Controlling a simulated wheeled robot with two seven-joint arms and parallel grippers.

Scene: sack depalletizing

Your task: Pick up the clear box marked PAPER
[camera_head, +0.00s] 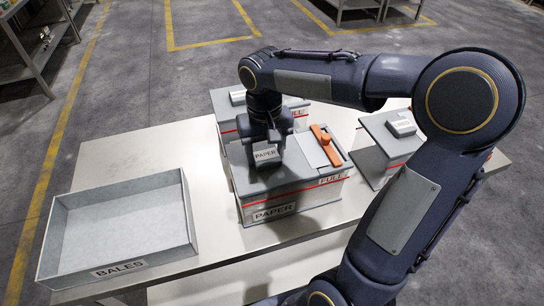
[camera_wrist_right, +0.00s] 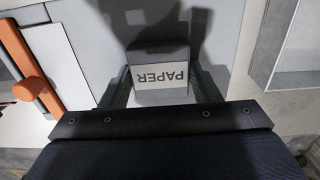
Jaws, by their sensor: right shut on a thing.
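The box marked PAPER (camera_head: 292,206) stands on the table, with pale sides, a red stripe, a grey lid and labels reading PAPER and FULL. A grey block with a PAPER label (camera_head: 266,155) rises from its lid; the block also shows in the right wrist view (camera_wrist_right: 160,77). My right gripper (camera_head: 264,150) comes down from above and is shut on this block, one finger on each side. An orange handle-like part (camera_head: 326,145) lies on the lid's right side, and shows at the left of the wrist view (camera_wrist_right: 32,88). My left gripper is out of view.
An open grey tray marked BALES (camera_head: 120,268) sits at the table's left. A similar lidded box (camera_head: 226,112) stands behind the PAPER box, and another (camera_head: 378,150) to its right. The pale table (camera_head: 150,150) is bare between tray and boxes.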

